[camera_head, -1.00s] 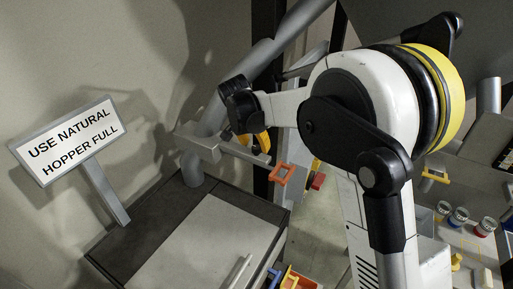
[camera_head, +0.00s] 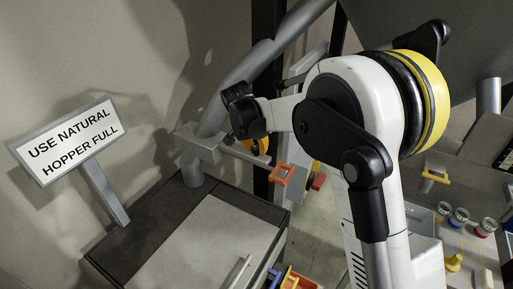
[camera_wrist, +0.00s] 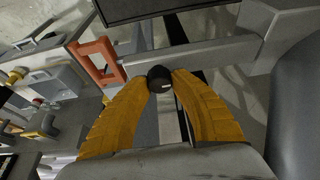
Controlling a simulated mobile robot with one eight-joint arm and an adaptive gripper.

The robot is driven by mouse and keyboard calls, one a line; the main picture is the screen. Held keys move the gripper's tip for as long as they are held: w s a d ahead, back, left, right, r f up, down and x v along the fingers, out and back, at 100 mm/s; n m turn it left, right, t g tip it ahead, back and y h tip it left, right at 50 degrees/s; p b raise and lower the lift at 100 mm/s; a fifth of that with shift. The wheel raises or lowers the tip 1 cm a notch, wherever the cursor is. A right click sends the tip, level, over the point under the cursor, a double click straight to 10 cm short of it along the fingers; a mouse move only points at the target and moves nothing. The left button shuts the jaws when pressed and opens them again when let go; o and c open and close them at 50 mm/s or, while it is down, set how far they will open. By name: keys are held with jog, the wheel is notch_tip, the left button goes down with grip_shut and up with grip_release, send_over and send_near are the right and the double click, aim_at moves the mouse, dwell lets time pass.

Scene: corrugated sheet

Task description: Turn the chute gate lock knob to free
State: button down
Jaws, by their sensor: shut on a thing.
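The lock knob (camera_wrist: 160,77) is a small black round knob with a short white mark, seen in the wrist view in front of the grey chute bar (camera_wrist: 200,52). My gripper (camera_wrist: 162,80) has its two yellow fingers closed on the knob from both sides. In the head view my gripper (camera_head: 257,146) is at the grey bar, and the knob is hidden there behind my wrist and fingers. An orange square handle (camera_head: 282,174) sits at the bar's right end; it also shows in the wrist view (camera_wrist: 97,62). I cannot read any lock markings.
A sign (camera_head: 68,140) reading "USE NATURAL HOPPER FULL" stands left. A grey-topped cabinet (camera_head: 200,245) lies below the bar. A thick grey pipe (camera_head: 240,75) runs close behind my wrist. Several small coloured-banded cups (camera_head: 459,217) stand on the right.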

jog(key=n+y+b, duration=0.1)
jog(key=n, duration=0.3)
jog(key=shift+f+y, duration=0.1)
jog(key=shift+y, duration=0.2)
jog(key=n+y, duration=0.1)
jog(key=n, duration=0.1)
jog(key=n+b, duration=0.1)
jog(key=n, duration=0.1)
jog(key=shift+n+t+y, duration=0.3)
jog(key=shift+y, duration=0.1)
jog(key=n+y+b, duration=0.1)
jog(key=n, duration=0.3)
jog(key=shift+y, duration=0.3)
jog(key=n+g, duration=0.1)
jog(key=n, duration=0.1)
jog(key=n+g+y, duration=0.1)
jog(key=n, duration=0.2)
jog(key=c, duration=1.1)
grip_release()
jog(key=shift+o, duration=0.2)
